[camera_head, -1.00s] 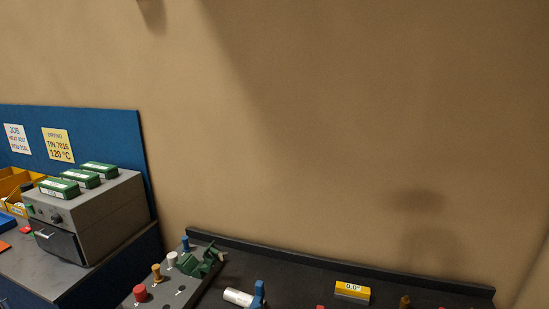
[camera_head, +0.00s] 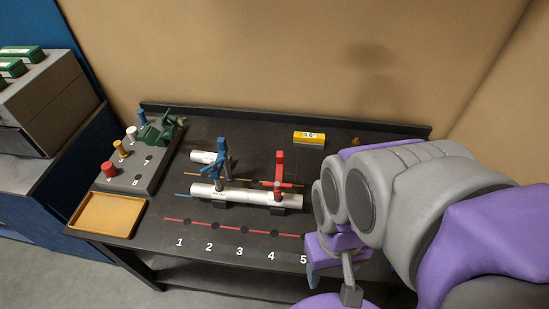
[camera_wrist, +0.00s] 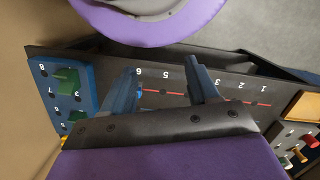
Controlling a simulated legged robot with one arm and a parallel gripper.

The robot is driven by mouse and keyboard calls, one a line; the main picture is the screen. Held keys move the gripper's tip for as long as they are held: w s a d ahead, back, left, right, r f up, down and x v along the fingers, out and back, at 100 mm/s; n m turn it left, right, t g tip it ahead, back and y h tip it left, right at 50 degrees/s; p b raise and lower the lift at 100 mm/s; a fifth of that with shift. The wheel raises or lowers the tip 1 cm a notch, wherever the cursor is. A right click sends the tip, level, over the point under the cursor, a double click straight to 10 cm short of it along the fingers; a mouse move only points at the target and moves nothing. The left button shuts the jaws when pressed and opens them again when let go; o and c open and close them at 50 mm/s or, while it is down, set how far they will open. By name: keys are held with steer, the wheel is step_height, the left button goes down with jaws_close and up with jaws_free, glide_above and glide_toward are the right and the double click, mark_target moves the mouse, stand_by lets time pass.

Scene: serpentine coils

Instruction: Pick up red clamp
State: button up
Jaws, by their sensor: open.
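The red clamp (camera_head: 279,170) stands upright near the right end of the white tube (camera_head: 245,196) in the head view. A blue clamp (camera_head: 221,165) stands on the same tube to its left. My gripper (camera_wrist: 164,68) is open and empty in the wrist view, its two dark blue fingers apart over the table's numbered red line. In the head view my arm covers the table's right part, to the right of the red clamp, and the gripper is mostly hidden. I do not see the red clamp in the wrist view.
A grey rack (camera_head: 150,168) with coloured pegs and a green clamp stands at the left, behind a yellow tray (camera_head: 106,215). A yellow display block (camera_head: 309,138) stands at the back. A blue rack (camera_wrist: 52,85) shows in the wrist view. The table front is clear.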

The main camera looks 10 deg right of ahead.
steer(key=shift+c, duration=0.2)
steer(key=shift+w, duration=0.15)
steer(key=shift+c, duration=0.2)
step_height(320, 180, up, 3)
steer(key=m+t+b, duration=0.2)
steer(key=m+b, duration=0.1)
glide_above(279, 156)
steer(key=f+b, duration=0.1)
steer(key=f, duration=0.4)
steer(key=f+b, duration=0.1)
steer(key=f, duration=0.5)
steer(key=shift+d+f+b, duration=0.2)
steer(key=shift+f+b, duration=0.1)
steer(key=shift+a+f+b, duration=0.1)
steer(key=shift+f+b, duration=0.8)
steer(key=shift+f, duration=1.75)
steer(key=shift+c, duration=0.3)
jaws_close()
